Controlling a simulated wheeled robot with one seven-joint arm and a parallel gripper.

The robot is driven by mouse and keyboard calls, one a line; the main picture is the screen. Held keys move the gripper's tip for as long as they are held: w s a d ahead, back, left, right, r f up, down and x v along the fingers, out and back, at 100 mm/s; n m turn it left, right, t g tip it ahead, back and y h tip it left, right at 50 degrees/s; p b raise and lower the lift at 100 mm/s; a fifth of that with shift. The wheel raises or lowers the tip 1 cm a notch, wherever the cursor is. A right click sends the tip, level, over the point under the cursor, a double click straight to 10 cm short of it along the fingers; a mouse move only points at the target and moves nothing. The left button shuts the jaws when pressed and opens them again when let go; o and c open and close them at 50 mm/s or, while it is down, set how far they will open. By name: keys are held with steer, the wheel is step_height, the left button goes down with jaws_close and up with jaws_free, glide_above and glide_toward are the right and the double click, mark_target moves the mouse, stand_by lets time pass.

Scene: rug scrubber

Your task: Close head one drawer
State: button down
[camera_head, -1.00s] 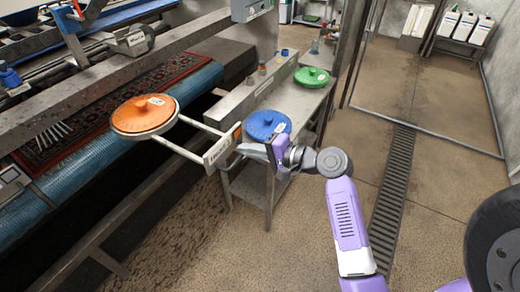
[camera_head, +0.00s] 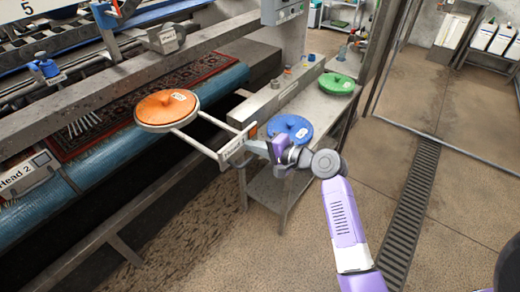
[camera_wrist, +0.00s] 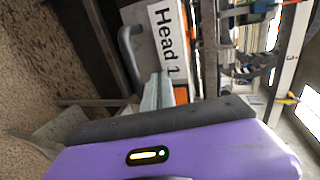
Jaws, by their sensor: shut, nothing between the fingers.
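The head one drawer stands pulled out from the scrubbing machine on two pale rails. Its front plate (camera_head: 236,148) carries a label, which reads "Head 1" in the wrist view (camera_wrist: 167,45). A grey bar handle (camera_wrist: 130,48) shows beside the label. An orange disc (camera_head: 166,109) sits at the inner end of the rails. My gripper (camera_head: 258,147) is shut and empty, with its fingertips at the right part of the front plate. In the wrist view the closed fingers (camera_wrist: 158,90) point at the plate below the label; whether they touch it I cannot tell.
A steel table (camera_head: 316,108) behind my gripper holds a blue disc (camera_head: 290,129) and a green disc (camera_head: 337,83). A patterned rug (camera_head: 95,135) lies on the machine's blue roller. Open floor with a drain grate (camera_head: 408,205) is at the right.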

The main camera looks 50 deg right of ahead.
steer(key=b, duration=0.3)
glide_toward(192, 120)
steer(key=w, duration=0.2)
steer(key=shift+w+d, duration=0.1)
steer(key=shift+w, duration=0.2)
steer(key=shift+s, duration=0.1)
